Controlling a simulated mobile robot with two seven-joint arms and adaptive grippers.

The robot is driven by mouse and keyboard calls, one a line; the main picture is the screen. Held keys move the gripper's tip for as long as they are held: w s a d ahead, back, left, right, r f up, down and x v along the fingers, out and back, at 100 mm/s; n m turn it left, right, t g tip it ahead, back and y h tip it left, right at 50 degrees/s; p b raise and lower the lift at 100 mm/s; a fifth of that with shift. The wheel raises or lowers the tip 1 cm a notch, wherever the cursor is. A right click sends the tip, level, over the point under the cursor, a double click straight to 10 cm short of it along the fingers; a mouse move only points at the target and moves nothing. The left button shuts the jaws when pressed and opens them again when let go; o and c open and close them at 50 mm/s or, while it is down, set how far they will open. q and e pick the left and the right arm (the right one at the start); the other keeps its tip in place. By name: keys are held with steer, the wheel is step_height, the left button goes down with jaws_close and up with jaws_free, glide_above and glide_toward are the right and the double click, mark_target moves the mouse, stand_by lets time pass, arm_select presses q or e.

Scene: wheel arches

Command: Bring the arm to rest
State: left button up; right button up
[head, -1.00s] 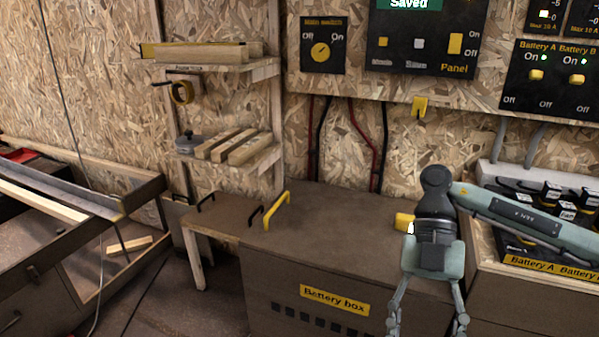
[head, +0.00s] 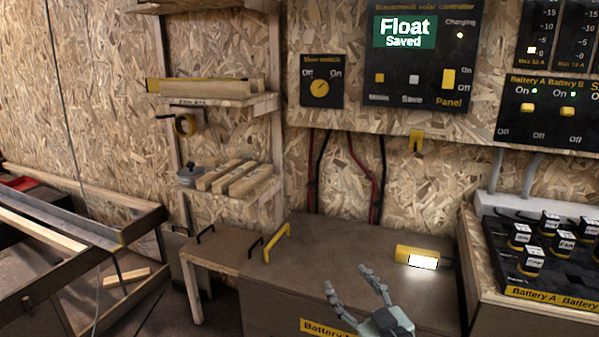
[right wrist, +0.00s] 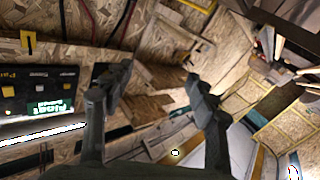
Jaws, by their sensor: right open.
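My right gripper (head: 352,287) shows at the bottom of the head view, in front of the battery box. Its two fingers are spread and nothing is between them. The open fingers also show in the right wrist view (right wrist: 158,88), with wood panel walls and shelving beyond them. Most of the right arm is out of the head view. My left gripper is in neither view.
The battery box (head: 330,240) has a lit yellow lamp (head: 418,257) on its top, right of my gripper. A solar controller panel (head: 420,55) reading "Float Saved" hangs above. Battery terminals (head: 545,245) stand at right. Shelves (head: 215,102) with wood pieces are at left.

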steer(key=s+d+f+m+g+h, duration=0.2)
steer(key=s+d+f+g+h, duration=0.15)
steer(key=s+d+f, duration=0.45)
steer(key=s+d+f+m+g+h, duration=0.2)
steer(key=s+d+f+g+h, duration=0.15)
steer(key=f, duration=0.95)
steer(key=s+d+f+g, duration=0.1)
steer(key=s+f+g, duration=0.1)
steer(key=s, duration=0.4)
steer(key=s+d+f+g, duration=0.2)
steer(key=s+f, duration=0.2)
steer(key=s, duration=0.2)
steer(key=s+d+f+m+g, duration=0.1)
steer(key=s+d+f+g, duration=0.1)
steer(key=s, duration=0.3)
steer(key=shift+s+f+g+h, duration=0.3)
steer(key=shift+s+f+g, duration=0.15)
steer(key=shift+f, duration=0.4)
steer(key=shift+w, duration=0.15)
